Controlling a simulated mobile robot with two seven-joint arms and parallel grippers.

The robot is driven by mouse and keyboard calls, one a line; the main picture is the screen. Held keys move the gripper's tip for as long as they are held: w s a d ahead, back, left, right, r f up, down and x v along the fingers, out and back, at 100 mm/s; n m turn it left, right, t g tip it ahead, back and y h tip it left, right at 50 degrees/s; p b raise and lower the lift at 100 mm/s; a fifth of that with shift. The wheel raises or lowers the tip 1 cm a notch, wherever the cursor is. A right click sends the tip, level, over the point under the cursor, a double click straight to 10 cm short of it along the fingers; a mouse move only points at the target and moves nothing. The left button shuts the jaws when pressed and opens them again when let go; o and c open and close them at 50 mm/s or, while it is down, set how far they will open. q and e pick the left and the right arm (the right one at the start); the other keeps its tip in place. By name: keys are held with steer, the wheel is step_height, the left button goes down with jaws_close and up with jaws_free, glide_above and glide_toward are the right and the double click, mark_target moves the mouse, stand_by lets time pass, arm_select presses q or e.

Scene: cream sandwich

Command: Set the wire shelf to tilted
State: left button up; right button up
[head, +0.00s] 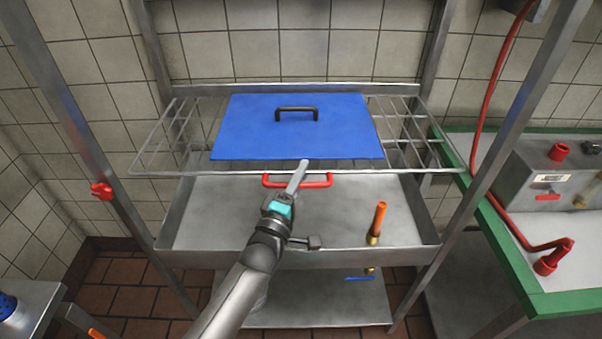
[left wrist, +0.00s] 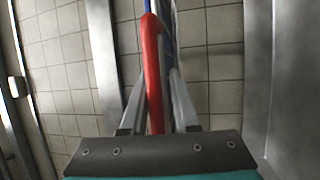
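The wire shelf (head: 150,160) is mounted in the metal rack above a steel tray. It looks about level, though its exact angle is hard to tell. A red handle (head: 328,181) sits at its front edge. My left gripper (head: 302,166) is at the middle of this handle. In the left wrist view, the red handle (left wrist: 152,70) runs between the two fingers of my left gripper (left wrist: 157,98), with small gaps on both sides. The fingers look open around it. My right gripper is in neither view.
A blue panel (head: 240,125) with a black handle lies on the wire shelf. The steel tray (head: 205,215) below has an orange-handled valve (head: 379,220) at its right. A green-edged bench (head: 510,255) with a metal box and red hose stands right.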

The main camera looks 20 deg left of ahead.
arm_select(q)
steer(key=shift+r, duration=0.3)
jaws_close()
steer(key=shift+r, duration=0.1)
